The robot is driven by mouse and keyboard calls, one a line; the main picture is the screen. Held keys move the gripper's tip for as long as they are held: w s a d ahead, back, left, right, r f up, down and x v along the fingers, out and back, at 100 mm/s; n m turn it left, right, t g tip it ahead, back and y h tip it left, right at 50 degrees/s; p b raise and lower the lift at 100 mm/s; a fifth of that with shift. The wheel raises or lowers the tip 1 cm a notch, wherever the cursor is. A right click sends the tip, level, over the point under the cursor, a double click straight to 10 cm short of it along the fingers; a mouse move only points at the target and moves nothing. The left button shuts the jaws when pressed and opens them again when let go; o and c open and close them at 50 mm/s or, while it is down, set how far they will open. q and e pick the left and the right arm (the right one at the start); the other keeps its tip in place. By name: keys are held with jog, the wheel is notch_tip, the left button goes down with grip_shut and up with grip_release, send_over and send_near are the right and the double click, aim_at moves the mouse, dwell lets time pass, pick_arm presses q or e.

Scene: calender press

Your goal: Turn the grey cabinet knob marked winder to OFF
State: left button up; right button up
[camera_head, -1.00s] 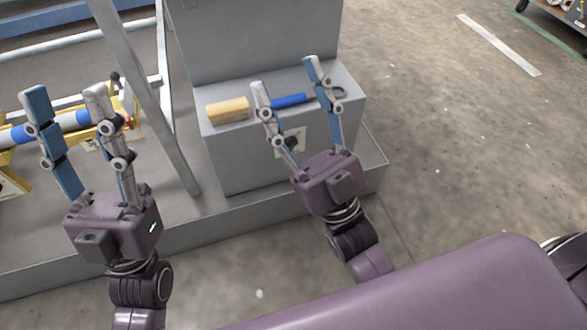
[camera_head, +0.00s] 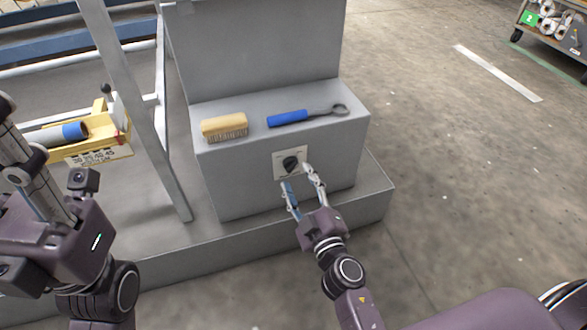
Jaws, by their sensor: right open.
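The knob (camera_head: 290,164) is a small dark knob on a pale square plate (camera_head: 281,154) on the front face of the grey cabinet (camera_head: 235,180). Any marking on the plate is too small to read. My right gripper (camera_head: 296,172) is open, with its two fingertips at the plate's lower part, around or just in front of the knob; I cannot tell whether they touch it. My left gripper (camera_head: 20,150) is at the left edge, partly cut off, and its fingertips do not show clearly.
A yellow brush (camera_head: 225,126) and a blue-handled wrench (camera_head: 290,118) lie on the cabinet's ledge above the knob. A slanted grey post (camera_head: 135,100) and a yellow bracket with a blue-banded roller (camera_head: 70,132) stand at left. Open floor lies to the right.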

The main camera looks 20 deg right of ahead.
aim_at(293, 169)
jog(key=shift+w, duration=2)
jog(key=shift+c, duration=0.6)
jog(key=c, duration=1.1)
